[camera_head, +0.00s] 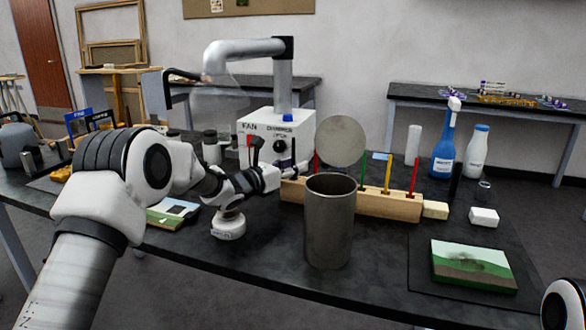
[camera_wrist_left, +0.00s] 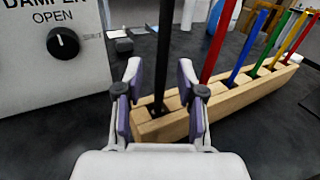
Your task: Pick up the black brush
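The black brush (camera_wrist_left: 163,50) stands upright in the end slot of a wooden rack (camera_wrist_left: 240,98) in the left wrist view. My left gripper (camera_wrist_left: 160,82) is open, with one finger on each side of the brush handle; a gap shows on both sides. In the head view my left gripper (camera_head: 290,176) is at the left end of the rack (camera_head: 385,205), and I cannot make out the black brush clearly there. My right gripper is out of view; only part of my right arm shows at the lower right corner.
A tall metal cylinder (camera_head: 330,225) stands in front of the rack. Red, blue, green and yellow brushes stand in the other slots. A white fan box (camera_head: 262,128) is behind. A spray bottle (camera_head: 445,150) and a landscape painting (camera_head: 472,265) are to the right.

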